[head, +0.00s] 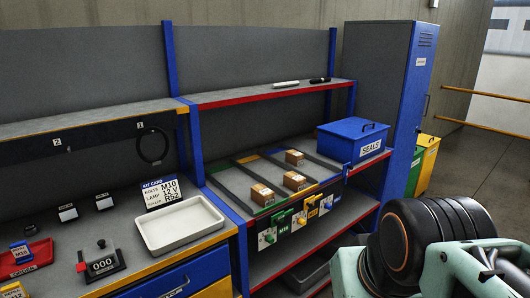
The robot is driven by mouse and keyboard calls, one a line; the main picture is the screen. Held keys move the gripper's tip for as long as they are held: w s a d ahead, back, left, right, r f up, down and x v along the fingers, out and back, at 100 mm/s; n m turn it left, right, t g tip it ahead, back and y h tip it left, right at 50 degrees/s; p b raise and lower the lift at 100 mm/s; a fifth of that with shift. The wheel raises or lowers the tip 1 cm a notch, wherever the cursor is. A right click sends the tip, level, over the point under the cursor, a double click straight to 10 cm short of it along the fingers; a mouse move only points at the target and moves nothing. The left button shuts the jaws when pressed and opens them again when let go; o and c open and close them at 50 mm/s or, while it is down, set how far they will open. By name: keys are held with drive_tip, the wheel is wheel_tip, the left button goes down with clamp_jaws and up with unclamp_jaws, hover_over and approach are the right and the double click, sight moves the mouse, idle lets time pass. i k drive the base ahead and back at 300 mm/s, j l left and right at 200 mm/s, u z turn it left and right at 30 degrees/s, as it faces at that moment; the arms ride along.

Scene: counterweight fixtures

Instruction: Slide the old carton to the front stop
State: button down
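Three small brown cartons sit on a grey shelf with dark lane dividers. One carton (262,194) is at the left, close to the shelf's front edge. A second carton (294,181) is to its right, also towards the front. A third carton (294,157) is farther back. I cannot tell from their faces which one is the old carton. A coloured front edge (270,208) runs along the lanes; the stop itself is too small to make out clearly. My arm shows at the lower right, apart from the cartons; my gripper is out of view.
A blue SEALS box (353,139) stands right of the lanes. Tags and green, yellow and blue pieces hang below the front edge. A white tray (180,224) and a kit card (161,193) are on the left bench. A red-edged shelf (265,93) is above the lanes.

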sight(293, 157)
drive_tip(key=i+z, duration=0.45)
drive_tip(key=i+j+z, duration=0.1)
drive_tip(key=i+z, duration=0.3)
drive_tip(key=i+l+z, duration=0.1)
drive_tip(key=i+z, duration=0.2)
drive_tip(key=i, duration=0.2)
drive_tip(key=i+z, duration=0.3)
drive_tip(key=i, duration=0.2)
drive_tip(key=i+u, duration=0.35)
drive_tip(key=i+l+u, duration=0.15)
drive_tip(key=i+u, duration=0.25)
drive_tip(key=i, duration=0.15)
drive_tip(key=i+u, duration=0.15)
drive_tip(key=u, duration=0.25)
drive_tip(key=i+u, duration=0.2)
drive_tip(key=u, duration=0.2)
drive_tip(key=i+l+u, duration=0.15)
drive_tip(key=u, duration=0.25)
drive_tip(key=i+l+u, duration=0.1)
drive_tip(key=u, duration=0.3)
drive_tip(key=i+j+z, duration=0.2)
drive_tip(key=k+l, duration=0.05)
